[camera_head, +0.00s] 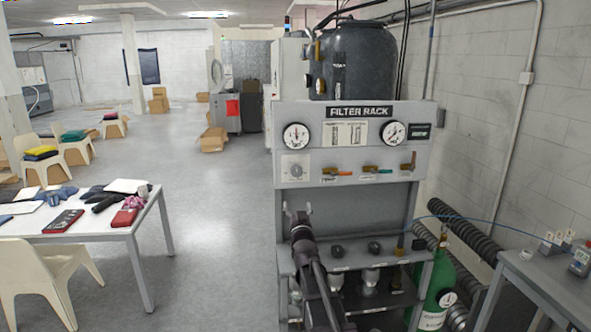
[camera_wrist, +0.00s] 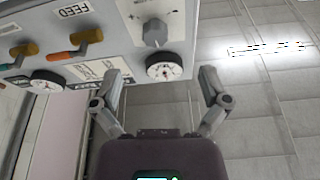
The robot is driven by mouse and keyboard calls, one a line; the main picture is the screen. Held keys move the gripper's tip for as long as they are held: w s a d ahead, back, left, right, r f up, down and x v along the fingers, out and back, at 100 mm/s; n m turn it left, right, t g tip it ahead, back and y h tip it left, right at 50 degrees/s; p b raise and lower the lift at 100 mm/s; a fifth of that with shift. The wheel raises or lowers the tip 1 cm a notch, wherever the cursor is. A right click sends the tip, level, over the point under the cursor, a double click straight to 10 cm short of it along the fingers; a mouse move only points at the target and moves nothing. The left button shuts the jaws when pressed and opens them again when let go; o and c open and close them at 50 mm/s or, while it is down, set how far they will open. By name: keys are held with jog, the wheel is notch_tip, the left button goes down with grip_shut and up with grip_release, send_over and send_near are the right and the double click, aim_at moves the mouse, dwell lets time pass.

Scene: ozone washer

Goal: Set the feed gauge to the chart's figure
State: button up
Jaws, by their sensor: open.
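The grey filter rack panel (camera_head: 340,195) carries a left round gauge (camera_head: 296,135) and a right round gauge (camera_head: 393,133). A pale chart (camera_head: 344,133) lies between them; its figures are too small to read. In the wrist view the panel appears upside down, with the knob (camera_wrist: 154,32), a gauge (camera_wrist: 165,67) and a FEED label (camera_wrist: 70,12) near a valve. My gripper (camera_head: 298,215) is open and empty, below the knob. Its fingers (camera_wrist: 161,78) frame the gauge in the wrist view, apart from it.
A dark tank (camera_head: 355,60) stands above the rack. A lower shelf (camera_head: 350,258) holds dark fittings. A green cylinder (camera_head: 436,290) and ribbed hoses (camera_head: 462,235) stand to the right, by a side table (camera_head: 545,285). A white table (camera_head: 90,236) and chairs are left. Floor between is clear.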

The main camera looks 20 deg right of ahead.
aim_at(297, 174)
jog(key=shift+w+d+r+t+h, duration=0.15)
jog(key=shift+d+r+t+h, duration=0.3)
jog(key=shift+r, duration=0.45)
jog(key=shift+w+d, duration=0.15)
jog(key=p+x, duration=0.5)
jog(key=x, duration=0.8)
jog(key=shift+w, duration=0.3)
jog(key=c, duration=1.1)
